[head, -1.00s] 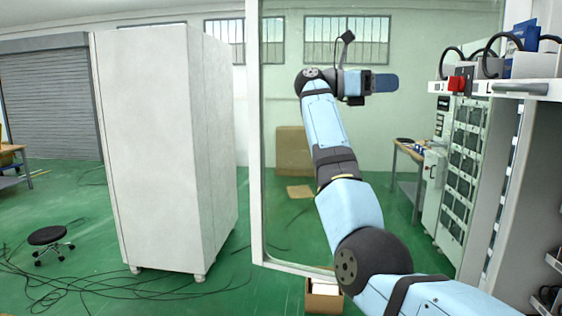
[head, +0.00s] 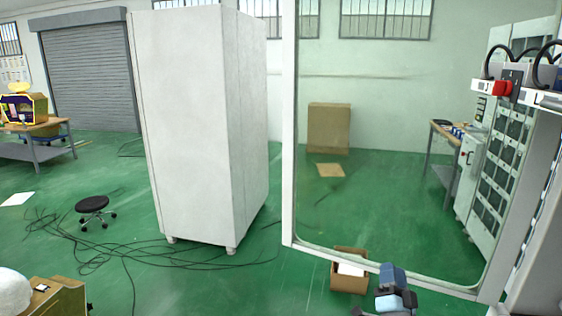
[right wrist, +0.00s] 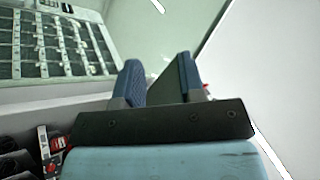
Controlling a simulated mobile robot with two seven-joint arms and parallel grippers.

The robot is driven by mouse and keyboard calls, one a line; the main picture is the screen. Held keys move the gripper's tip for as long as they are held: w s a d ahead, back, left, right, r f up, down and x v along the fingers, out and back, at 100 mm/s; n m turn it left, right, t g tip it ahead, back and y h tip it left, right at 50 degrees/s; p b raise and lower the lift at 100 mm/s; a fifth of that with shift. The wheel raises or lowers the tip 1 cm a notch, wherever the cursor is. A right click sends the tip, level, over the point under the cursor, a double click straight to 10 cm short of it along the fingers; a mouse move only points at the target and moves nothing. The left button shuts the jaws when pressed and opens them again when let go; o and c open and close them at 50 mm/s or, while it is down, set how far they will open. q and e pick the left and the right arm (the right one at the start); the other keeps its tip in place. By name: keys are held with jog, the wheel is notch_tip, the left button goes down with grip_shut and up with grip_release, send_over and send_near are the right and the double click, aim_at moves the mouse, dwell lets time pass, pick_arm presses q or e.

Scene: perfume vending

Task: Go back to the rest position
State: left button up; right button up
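My right gripper (head: 396,290) shows low in the head view, right of centre, with dark blue fingers and a light blue link. In the right wrist view, the two blue fingers of my right gripper (right wrist: 160,78) stand apart with nothing between them. The wrist view also shows rows of dark slots and a pale surface beyond the fingers. My left gripper is not in view.
A white-framed glass panel (head: 290,120) stands in front. A tall white cabinet (head: 187,120) stands left of it. An open cardboard box (head: 348,286) is near my right gripper. A stool (head: 92,204) and loose cables (head: 130,252) are on the green floor. Shelving (head: 545,100) is at right.

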jog(key=s+a+f+n+g+y+p, duration=0.1)
jog(key=s+a+f+n+g+y, duration=0.1)
jog(key=s+f+n+g, duration=0.2)
jog(key=s+a+f+n+g+y+p, duration=0.1)
jog(key=s+a+f+n+g+y, duration=0.1)
jog(key=s+f, duration=0.8)
jog(key=s+a+f+n+g+y+p, duration=0.1)
jog(key=s+f+n+g, duration=0.5)
jog(key=s, duration=1.4)
jog(key=a+n+y, duration=0.1)
jog(key=a, duration=0.1)
jog(key=shift+s+a+f+g+y, duration=0.3)
jog(key=shift+s+a+f+g, duration=0.05)
jog(key=shift+f+g, duration=0.05)
jog(key=shift+s+d, duration=0.1)
